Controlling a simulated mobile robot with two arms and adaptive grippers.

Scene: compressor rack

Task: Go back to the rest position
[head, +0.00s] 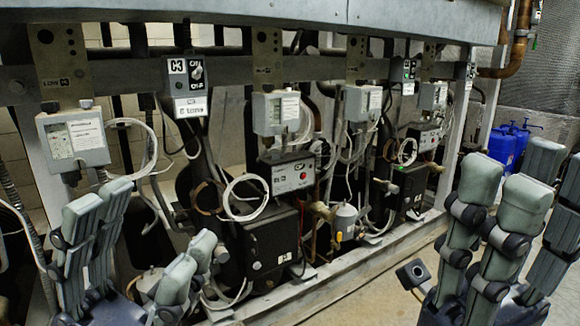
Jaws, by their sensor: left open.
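My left gripper (145,228) is at the lower left, its grey padded fingers pointing up and spread apart with nothing between them. It is in front of the compressor rack (345,275) and hides part of its lower left. My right gripper (528,180) is at the lower right, also with fingers up. Its fingers stand apart and I see nothing held in them. It is in front of the floor to the right of the rack.
The rack carries grey control boxes (73,138), a C3 switch box (187,75), black compressors (270,240) and loose looped cables. Blue containers (503,146) stand at the back right. Bare floor (375,300) shows between the grippers. A metal beam (250,10) runs across the top.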

